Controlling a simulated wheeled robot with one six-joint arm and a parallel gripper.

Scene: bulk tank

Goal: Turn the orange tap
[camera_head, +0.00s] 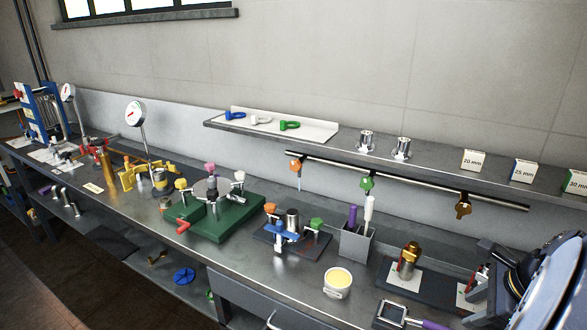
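No bulk tank shows; the view is of a long metal workbench (130,208). I cannot pick out an orange tap for certain. An orange-headed piece (296,165) hangs from the dark rail under the shelf, with a thin pale shank below it. A small orange knob (270,208) sits on the left of a blue and metal fixture (285,233), which has a green knob on its right. Both orange parts are small in the picture. My gripper's fingers cannot be made out.
A green block fixture (230,218) with a red handle stands mid-bench. A grey holder (356,244), a yellow-filled tub (338,282) and a brass piece (408,262) stand right. The wall shelf (330,148) overhangs the bench. A large dark and blue-grey round body fills the lower right corner.

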